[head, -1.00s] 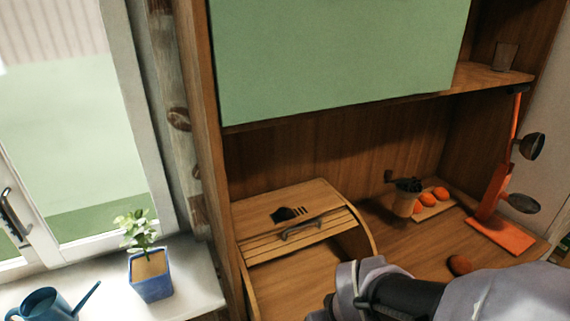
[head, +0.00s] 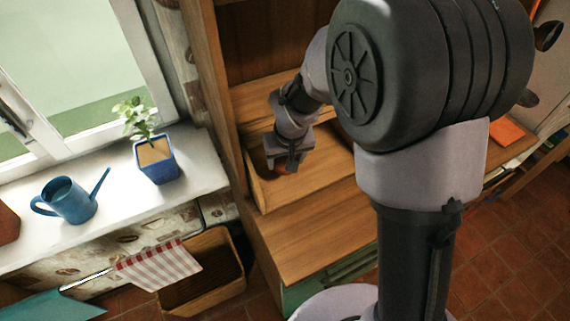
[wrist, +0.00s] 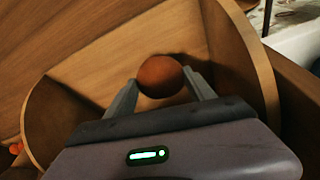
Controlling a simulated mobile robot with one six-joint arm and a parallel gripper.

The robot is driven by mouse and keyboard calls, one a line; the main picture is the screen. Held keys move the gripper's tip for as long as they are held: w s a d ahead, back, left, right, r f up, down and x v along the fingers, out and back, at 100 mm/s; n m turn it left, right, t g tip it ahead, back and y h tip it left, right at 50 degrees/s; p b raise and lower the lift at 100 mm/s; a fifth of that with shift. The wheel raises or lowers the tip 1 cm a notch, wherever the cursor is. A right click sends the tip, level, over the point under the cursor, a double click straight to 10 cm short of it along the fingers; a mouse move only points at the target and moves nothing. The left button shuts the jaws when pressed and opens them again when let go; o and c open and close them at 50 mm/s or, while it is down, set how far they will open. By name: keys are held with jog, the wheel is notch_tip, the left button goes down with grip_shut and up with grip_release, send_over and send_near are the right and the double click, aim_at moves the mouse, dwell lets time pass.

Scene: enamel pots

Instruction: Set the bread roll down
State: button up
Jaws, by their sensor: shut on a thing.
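The bread roll (wrist: 160,76) is a round reddish-brown ball between the two fingers of my gripper (wrist: 161,92) in the wrist view. The fingers are shut on it from both sides. In the head view my gripper (head: 287,165) points down inside the open front of a wooden bread bin (head: 262,188), between its side walls. The bin's curved side walls also show in the wrist view (wrist: 245,55). Only a little of the roll shows below the fingers in the head view. I cannot tell whether it touches the bin's floor.
My arm hides much of the counter (head: 315,235) on the right. The bin's walls stand close around my gripper. A potted plant (head: 156,162) and a blue watering can (head: 68,201) stand on the windowsill at left. A basket (head: 203,285) with a checked cloth is below.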

notch_tip(320, 180, down, 3)
jog(key=shift+r+b, duration=0.1)
jog(key=shift+b, duration=0.3)
jog(key=shift+w+a, duration=0.1)
jog(key=shift+w, duration=0.1)
jog(key=shift+r, duration=0.1)
jog(key=shift+f, duration=0.35)
jog(key=shift+s+f+b, duration=0.25)
jog(key=shift+s+b, duration=0.05)
jog(key=shift+b, duration=0.3)
jog(key=o, duration=1.5)
jog(key=shift+s, duration=0.1)
jog(key=shift+c, duration=0.2)
